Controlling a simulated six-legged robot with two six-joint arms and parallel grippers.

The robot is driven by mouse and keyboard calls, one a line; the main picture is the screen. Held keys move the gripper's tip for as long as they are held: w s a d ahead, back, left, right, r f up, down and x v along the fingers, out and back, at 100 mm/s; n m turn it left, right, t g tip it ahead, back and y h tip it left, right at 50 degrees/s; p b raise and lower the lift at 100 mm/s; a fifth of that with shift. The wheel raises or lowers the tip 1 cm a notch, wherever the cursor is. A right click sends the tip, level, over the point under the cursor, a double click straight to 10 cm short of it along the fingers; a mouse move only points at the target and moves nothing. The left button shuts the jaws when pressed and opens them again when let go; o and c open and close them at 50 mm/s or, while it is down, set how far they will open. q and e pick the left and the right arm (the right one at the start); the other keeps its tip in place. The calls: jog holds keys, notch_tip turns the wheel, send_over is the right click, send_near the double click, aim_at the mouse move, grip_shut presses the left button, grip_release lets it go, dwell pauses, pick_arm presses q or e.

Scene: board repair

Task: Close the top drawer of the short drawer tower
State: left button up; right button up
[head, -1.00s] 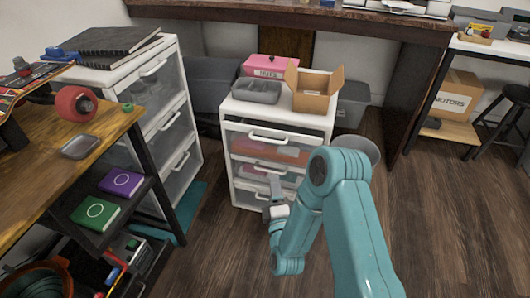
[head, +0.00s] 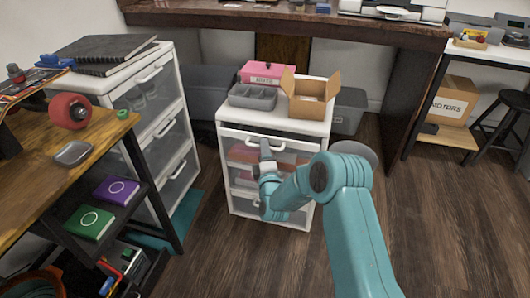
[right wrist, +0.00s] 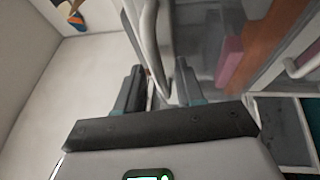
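The short drawer tower (head: 228,185) stands mid-view in the head view, with a white frame and clear drawer fronts. Its top drawer (head: 238,139) has a white handle (head: 283,145) and a dark gap above its front, so it looks partly pulled out. My right gripper (head: 266,150) is raised in front of that drawer, at its handle, and hides part of it. In the right wrist view my right gripper (right wrist: 158,88) has its fingers apart, with a white curved handle (right wrist: 150,40) between or just beyond them. Contact is unclear. My left gripper is not in view.
A grey tray (head: 252,97), an open cardboard box (head: 308,108) and a pink box (head: 267,72) sit on the tower. A taller drawer tower (head: 168,120) and a wooden bench (head: 98,140) stand left. The floor (head: 440,220) at right is clear.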

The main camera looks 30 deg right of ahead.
grip_shut()
jog(key=w+d+b, duration=0.2)
jog(key=d, duration=0.1)
jog(key=shift+w+d+r, duration=0.15)
jog(key=shift+w+r, duration=0.05)
jog(key=shift+w, duration=0.2)
jog(key=shift+c, duration=1.1)
grip_release()
jog(key=shift+o, duration=1.1)
jog(key=shift+w+f, duration=0.1)
jog(key=shift+f, duration=0.1)
jog(key=shift+r, duration=0.1)
